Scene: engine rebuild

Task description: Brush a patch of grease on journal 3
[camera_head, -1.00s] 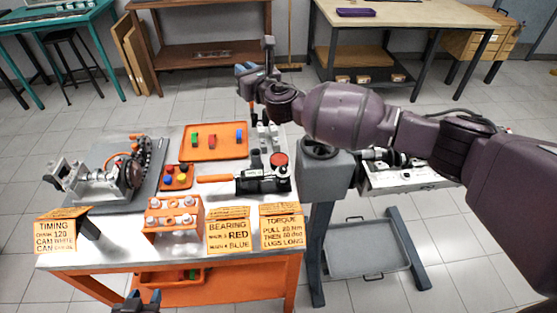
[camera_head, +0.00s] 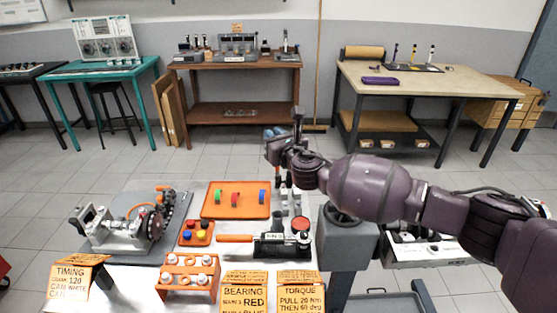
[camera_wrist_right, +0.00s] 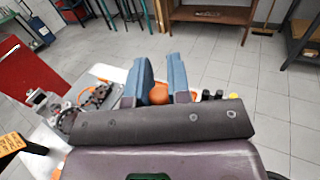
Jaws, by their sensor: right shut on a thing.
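My right gripper (camera_head: 274,142) is raised above the back right of the workbench. In the right wrist view its two blue fingers (camera_wrist_right: 159,85) are shut on a rounded orange thing (camera_wrist_right: 158,94). It may be a brush handle; most of it is hidden. A metal engine part (camera_head: 411,246) shows at the right, partly covered by my right arm. I cannot make out journal 3 or any grease on it. My left gripper is out of view.
The bench holds an orange tray (camera_head: 214,210) with small coloured pieces, a timing assembly (camera_head: 125,230), an orange-handled tool (camera_head: 234,238), a red round-topped item (camera_head: 301,224) and an orange fixture (camera_head: 187,287). Signs stand along the front edge.

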